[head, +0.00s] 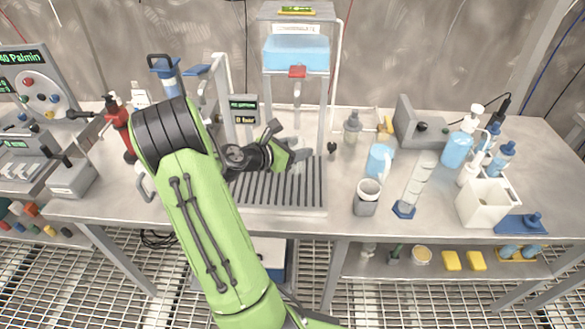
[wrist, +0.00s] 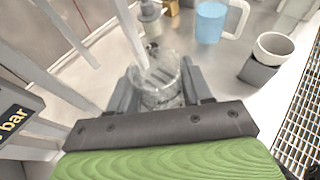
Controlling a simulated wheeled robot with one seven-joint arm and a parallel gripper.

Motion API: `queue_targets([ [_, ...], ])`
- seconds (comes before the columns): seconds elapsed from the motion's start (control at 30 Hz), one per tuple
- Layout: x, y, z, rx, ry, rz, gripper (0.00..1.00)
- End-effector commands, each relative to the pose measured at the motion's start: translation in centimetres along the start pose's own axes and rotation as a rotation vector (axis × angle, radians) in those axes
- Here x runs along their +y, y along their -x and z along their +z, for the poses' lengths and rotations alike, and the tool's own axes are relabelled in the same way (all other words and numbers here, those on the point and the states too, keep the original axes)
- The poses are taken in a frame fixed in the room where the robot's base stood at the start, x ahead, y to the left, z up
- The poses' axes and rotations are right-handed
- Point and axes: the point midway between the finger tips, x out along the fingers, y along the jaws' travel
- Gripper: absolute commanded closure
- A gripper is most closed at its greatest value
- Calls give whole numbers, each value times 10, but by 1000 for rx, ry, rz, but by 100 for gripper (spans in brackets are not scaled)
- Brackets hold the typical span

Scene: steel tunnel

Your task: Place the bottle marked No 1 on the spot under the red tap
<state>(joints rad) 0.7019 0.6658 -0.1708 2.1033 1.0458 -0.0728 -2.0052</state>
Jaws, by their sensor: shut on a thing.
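My gripper (head: 298,157) is above the ribbed drain tray (head: 262,192), near the tray's right side. In the wrist view my gripper (wrist: 160,92) is shut on a clear glass vessel (wrist: 163,72), which stands between the fingers with its open rim in sight. I cannot read any mark on it, and in the head view it is mostly hidden by my gripper. The red tap (head: 297,72) is on the front of the tank of blue liquid, with a pale spout below it, roughly above my gripper. The spot under the tap is hidden by my gripper.
The blue tank (head: 296,52) sits on a metal frame (head: 323,110) whose posts flank my gripper. A small dark display (head: 243,104) stands left. A grey-capped bottle (head: 352,126), blue jug (head: 380,160) and white cup (head: 368,190) stand right of the tray.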

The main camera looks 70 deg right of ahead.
Motion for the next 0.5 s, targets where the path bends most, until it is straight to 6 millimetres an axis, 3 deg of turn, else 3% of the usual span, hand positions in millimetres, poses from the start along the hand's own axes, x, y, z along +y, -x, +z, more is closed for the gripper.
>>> queue_targets([
  [0.2, 0, -13, -36, 1, 2, 0, 87],
  [0.5, 0, -13, -36, 0, 0, 1, 87],
])
